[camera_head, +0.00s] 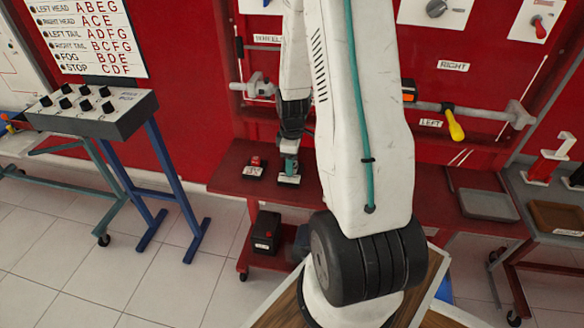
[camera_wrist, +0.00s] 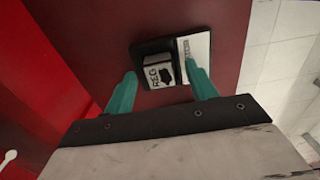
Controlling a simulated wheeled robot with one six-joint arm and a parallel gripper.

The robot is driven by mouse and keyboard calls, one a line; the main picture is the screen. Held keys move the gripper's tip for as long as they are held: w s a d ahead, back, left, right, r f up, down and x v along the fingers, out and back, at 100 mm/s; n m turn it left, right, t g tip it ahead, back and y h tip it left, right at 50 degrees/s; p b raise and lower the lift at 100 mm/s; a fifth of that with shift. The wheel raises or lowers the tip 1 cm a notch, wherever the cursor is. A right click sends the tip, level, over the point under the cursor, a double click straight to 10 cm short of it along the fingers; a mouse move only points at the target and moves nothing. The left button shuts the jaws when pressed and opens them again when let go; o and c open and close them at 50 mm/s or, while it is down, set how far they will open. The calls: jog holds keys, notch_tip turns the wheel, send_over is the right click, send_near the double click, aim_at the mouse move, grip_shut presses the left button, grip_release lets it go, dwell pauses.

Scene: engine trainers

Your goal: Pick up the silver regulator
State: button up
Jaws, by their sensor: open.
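The silver regulator (camera_wrist: 158,72), a small block marked "REG" with a black arrow, sits on a dark base on the red bench. In the wrist view it lies between and just beyond the teal fingertips of my gripper (camera_wrist: 161,76). My gripper is open, with one finger to each side of the regulator; I cannot tell whether they touch it. In the head view my gripper (camera_head: 290,165) points down over the bench, and only a small pale part shows below it (camera_head: 289,180).
A red and black part with a white label (camera_head: 254,167) sits left of my gripper on the red bench (camera_head: 228,180). A black box (camera_head: 266,232) is on the lower shelf. A grey tray (camera_head: 488,205) lies at right. A switch console (camera_head: 92,110) stands at left.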

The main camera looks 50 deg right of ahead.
jog(key=shift+f, duration=0.1)
jog(key=shift+c, duration=0.3)
jog(key=c, duration=1)
